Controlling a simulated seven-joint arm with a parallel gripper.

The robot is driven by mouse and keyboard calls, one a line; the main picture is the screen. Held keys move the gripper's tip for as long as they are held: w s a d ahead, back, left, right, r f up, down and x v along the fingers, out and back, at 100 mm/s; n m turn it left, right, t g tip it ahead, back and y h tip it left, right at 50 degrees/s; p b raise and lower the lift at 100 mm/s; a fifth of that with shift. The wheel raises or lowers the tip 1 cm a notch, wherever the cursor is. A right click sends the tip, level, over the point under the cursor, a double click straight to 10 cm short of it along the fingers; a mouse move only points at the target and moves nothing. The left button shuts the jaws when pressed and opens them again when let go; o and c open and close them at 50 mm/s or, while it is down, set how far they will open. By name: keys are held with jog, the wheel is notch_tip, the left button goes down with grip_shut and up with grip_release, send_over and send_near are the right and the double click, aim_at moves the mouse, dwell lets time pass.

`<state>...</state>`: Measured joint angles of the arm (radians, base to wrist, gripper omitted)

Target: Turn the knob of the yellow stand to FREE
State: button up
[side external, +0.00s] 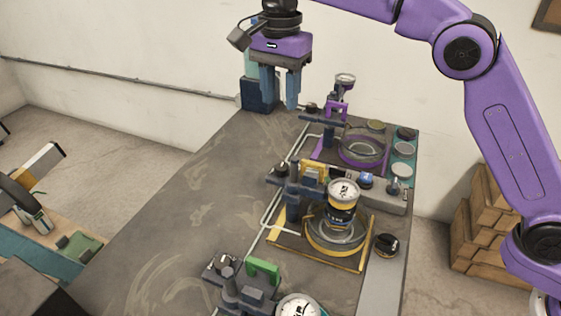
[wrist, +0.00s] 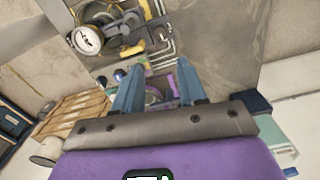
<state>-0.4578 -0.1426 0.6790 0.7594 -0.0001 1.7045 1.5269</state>
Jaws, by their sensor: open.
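The yellow stand (side external: 362,262) is a yellow-edged plate in the middle of the table's right side, with a round ring base. A white-faced gauge (side external: 343,190) sits on a dark and yellow body above the ring. A black knob (side external: 387,244) with a pale mark is just right of the stand; its lettering is too small to read. My gripper (side external: 280,90) is open and empty, high above the table's far end, well away from the yellow stand. In the wrist view its blue fingers (wrist: 157,95) are apart, and a white gauge (wrist: 86,40) shows at upper left.
A purple stand (side external: 325,155) with a ring is at the far end. A grey block (side external: 385,197) with a blue-topped and a grey knob lies between the stands. A green-clamped stand (side external: 263,270) with another gauge is nearest. The table's left half is clear.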

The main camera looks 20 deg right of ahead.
aim_at(281, 167)
notch_tip(281, 167, down, 17)
jog(key=shift+r, duration=0.15)
dwell(0.5)
jog(key=shift+c, duration=0.3)
grip_shut()
